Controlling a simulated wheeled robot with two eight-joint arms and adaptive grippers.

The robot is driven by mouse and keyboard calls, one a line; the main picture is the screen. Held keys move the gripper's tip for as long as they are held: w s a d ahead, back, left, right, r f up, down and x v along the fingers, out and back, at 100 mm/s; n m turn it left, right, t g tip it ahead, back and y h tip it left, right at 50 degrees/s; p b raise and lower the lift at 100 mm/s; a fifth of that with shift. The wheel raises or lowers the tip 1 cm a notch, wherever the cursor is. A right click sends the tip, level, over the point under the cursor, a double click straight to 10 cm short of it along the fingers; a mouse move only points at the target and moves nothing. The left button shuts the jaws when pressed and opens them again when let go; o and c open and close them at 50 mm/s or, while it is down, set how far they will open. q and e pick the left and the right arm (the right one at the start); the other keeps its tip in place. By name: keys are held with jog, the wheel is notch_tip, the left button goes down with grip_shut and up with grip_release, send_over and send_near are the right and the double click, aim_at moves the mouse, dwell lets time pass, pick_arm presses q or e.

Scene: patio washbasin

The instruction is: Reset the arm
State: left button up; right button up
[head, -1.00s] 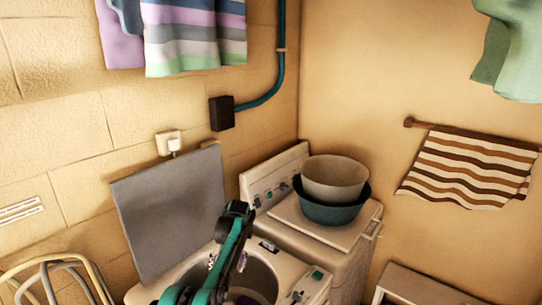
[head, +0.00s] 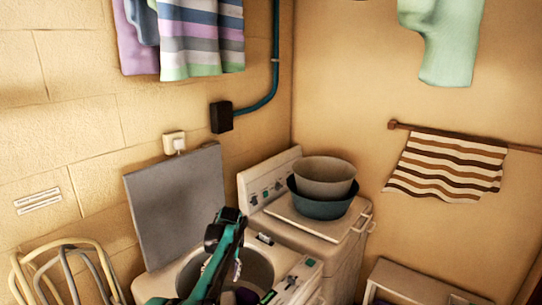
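A black and teal arm of mine, which seems to be my left, rises from the bottom edge in the head view. Its bent top joint stands in front of the open washing machine tub (head: 258,266). The arm's far part points down towards the tub, and its fingertips cannot be made out. Some purple cloth (head: 246,296) shows low in the tub, partly hidden. My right gripper is out of view.
The washer's grey lid (head: 178,205) stands raised against the wall. A second machine (head: 334,262) beside it carries a beige bowl (head: 325,176) in a dark teal basin (head: 322,208). A hose or rack (head: 65,270) stands left; a striped towel (head: 448,165) hangs right.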

pick_arm(q)
jog(key=s+r+m+t+h+b, duration=0.1)
jog(key=s+r+t+b, duration=0.2)
jog(key=s, duration=0.6)
jog(key=s+r+m+t+b, duration=0.1)
jog(key=s+r+b, duration=0.2)
jog(key=s+b, duration=0.45)
jog(key=s+f+m+t+b, duration=0.1)
jog(key=s+f+t+b, duration=0.1)
jog(key=s+f, duration=0.5)
jog(key=s+f+m+t+h+b, duration=0.1)
jog(key=s+f+b, duration=0.2)
jog(key=s, duration=1.1)
notch_tip(320, 180, down, 4)
jog(key=shift+s+r+t+b, duration=0.1)
jog(key=shift+s+t+b, duration=0.2)
jog(key=shift+t, duration=0.1)
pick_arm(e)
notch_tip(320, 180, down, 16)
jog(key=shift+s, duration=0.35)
pick_arm(q)
jog(key=shift+w, duration=0.1)
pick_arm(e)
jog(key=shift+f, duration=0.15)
